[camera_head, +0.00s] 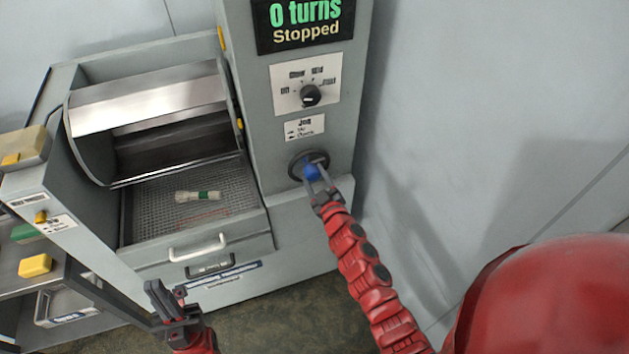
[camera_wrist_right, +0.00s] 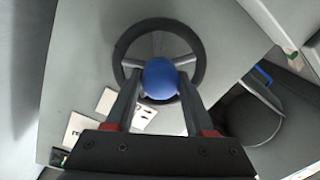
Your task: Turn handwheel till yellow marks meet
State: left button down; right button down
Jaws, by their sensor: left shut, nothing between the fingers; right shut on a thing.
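The handwheel (camera_head: 295,167) is a dark ring low on the grey column. In the right wrist view it is a black ring with spokes (camera_wrist_right: 200,55). A blue ball knob (camera_head: 311,172) sits on it; in the right wrist view the knob (camera_wrist_right: 161,79) lies between the fingertips. My right gripper (camera_head: 319,186) is shut on the knob. Small yellow marks show at the drum's side, one higher (camera_head: 222,38) and one lower (camera_head: 239,124), apart from each other. My left gripper (camera_head: 172,302) is shut and empty, low in front of the machine.
The display (camera_head: 304,22) reads "0 turns Stopped". A selector dial (camera_head: 310,95) is above the handwheel. The metal drum (camera_head: 150,107) stands open over a mesh tray with a white bundle (camera_head: 197,196). A cart with yellow blocks (camera_head: 35,266) is at the left. The right wall is bare.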

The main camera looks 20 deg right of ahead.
jog(key=n+b, duration=0.1)
jog(key=n, duration=0.1)
jog(key=n+b, duration=0.2)
jog(key=n, duration=0.1)
jog(key=shift+a+f+b, duration=0.15)
jog(key=shift+f+b, duration=0.05)
jog(key=shift+b, duration=0.1)
jog(key=shift+n+b, duration=0.75)
jog(key=shift+n, duration=0.65)
jog(key=shift+r+n+h, duration=0.1)
jog(key=shift+n+h, duration=0.2)
jog(key=shift+c, duration=1.3)
grip_release()
jog(key=shift+s, duration=0.1)
